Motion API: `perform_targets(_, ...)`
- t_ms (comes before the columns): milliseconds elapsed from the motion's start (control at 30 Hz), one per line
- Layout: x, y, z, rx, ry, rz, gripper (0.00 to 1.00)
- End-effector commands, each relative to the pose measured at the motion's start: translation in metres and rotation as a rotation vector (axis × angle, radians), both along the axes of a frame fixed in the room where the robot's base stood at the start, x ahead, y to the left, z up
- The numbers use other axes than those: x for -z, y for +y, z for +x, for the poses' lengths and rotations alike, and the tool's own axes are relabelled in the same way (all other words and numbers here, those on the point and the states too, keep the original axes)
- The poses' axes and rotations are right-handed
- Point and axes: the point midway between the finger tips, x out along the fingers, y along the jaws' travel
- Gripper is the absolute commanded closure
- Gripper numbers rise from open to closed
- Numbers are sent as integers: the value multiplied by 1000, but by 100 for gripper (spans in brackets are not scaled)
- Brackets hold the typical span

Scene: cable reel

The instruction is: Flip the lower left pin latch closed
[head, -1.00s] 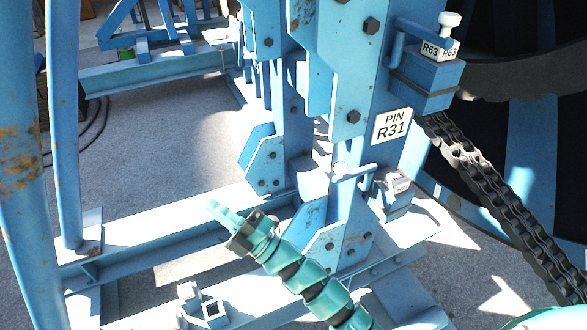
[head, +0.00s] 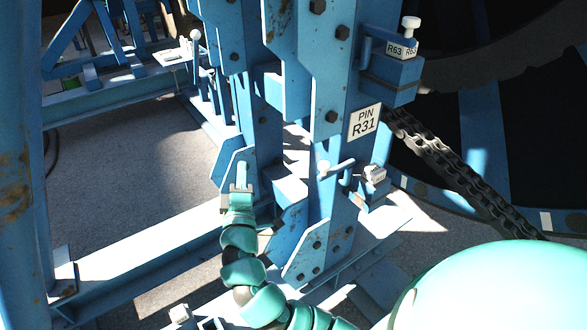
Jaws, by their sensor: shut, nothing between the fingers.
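A pin latch (head: 345,167) sits low on the blue post, below the "PIN R31" plate (head: 364,123). Its pale handle has a round white knob (head: 324,168) that points left, and a small white label block (head: 375,173) is beside it. The label text is too small to read. My teal gripper (head: 241,170) points up, shut and empty, to the left of the knob and apart from it in the picture. It overlaps a blue angled bracket in the view, and I cannot tell whether it touches it.
A second latch (head: 411,24) with "R63" labels is higher on the right. A chain (head: 440,160) runs beside the dark reel at right. A blue beam (head: 150,255) crosses the lower left. Bare concrete (head: 130,175) lies left of the post.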

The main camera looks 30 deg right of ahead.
Motion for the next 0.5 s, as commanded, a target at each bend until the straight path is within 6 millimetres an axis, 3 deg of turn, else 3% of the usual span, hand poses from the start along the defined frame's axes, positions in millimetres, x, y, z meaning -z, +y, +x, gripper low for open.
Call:
perform_targets(100, 10, -41, -16, 171, 44, 52, 100)
perform_targets(233, 26, -78, -36, 339, 101, 106, 100)
perform_targets(333, 38, -98, -49, 435, 143, 140, 100)
perform_targets(500, 52, -114, -62, 523, 198, 171, 100)
